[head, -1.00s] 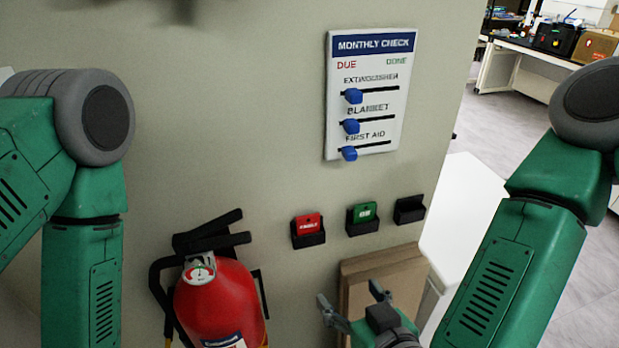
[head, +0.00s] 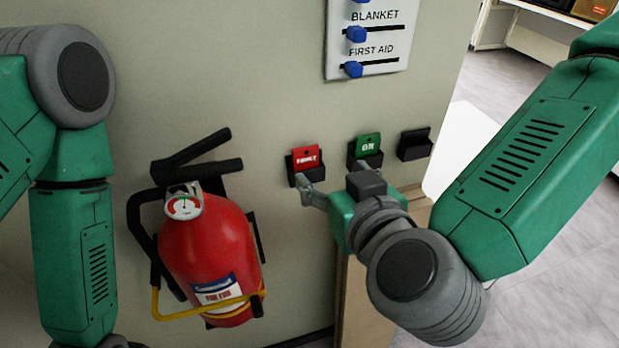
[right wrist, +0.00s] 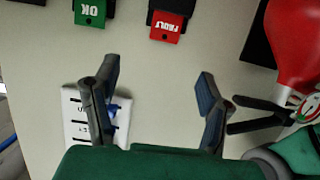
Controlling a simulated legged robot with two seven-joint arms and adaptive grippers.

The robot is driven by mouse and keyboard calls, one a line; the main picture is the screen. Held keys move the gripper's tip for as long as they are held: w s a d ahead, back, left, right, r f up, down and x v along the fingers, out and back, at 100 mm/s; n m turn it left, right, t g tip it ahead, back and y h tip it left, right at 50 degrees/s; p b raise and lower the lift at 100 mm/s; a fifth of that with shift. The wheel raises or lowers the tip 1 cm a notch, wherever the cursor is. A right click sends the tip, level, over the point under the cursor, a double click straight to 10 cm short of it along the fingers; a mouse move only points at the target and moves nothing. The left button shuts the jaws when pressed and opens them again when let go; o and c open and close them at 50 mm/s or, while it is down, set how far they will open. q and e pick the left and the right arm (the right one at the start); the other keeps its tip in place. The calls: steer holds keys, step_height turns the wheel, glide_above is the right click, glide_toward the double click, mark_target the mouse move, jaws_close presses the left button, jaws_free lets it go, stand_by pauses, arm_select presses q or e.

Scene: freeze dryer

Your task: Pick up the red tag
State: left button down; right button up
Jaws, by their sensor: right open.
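The red tag (head: 305,157), with white lettering, stands in a small black holder (head: 308,176) on the wall. In the right wrist view the red tag (right wrist: 168,23) shows upside down at the top, ahead of the fingers. My right gripper (right wrist: 157,92) is open and empty, its two fingers spread apart in front of the wall. In the head view my right gripper (head: 335,183) is just below and right of the red tag, one finger close under its holder. The other finger is largely hidden there. My left arm shows at the left, but its gripper is out of view.
A green tag (head: 368,143) sits in the holder to the right, and an empty black holder (head: 414,145) is farther right. A red fire extinguisher (head: 212,250) hangs at left. The check board (head: 368,65) with blue sliders is above.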

mark_target(309, 150)
steer(key=x, duration=0.2)
steer(key=b+x, duration=0.1)
steer(key=x, duration=0.1)
steer(key=b+x, duration=0.1)
steer(key=x, duration=0.1)
steer(key=shift+w+d+f, duration=0.1)
steer(key=shift+w+d, duration=0.05)
steer(key=shift+d, duration=0.05)
steer(key=w+a, duration=0.1)
steer(key=w, duration=0.1)
steer(key=w+a+f, duration=0.1)
steer(key=w+a, duration=0.1)
steer(key=shift+w+a+f, duration=0.15)
steer(key=shift+a+f, duration=0.05)
steer(key=shift+f, duration=0.05)
steer(key=shift+d, duration=0.25)
arm_select(q)
step_height(309, 150, down, 3)
steer(key=shift+r, duration=0.1)
arm_select(e)
steer(key=shift+d, duration=0.35)
steer(key=c, duration=0.9)
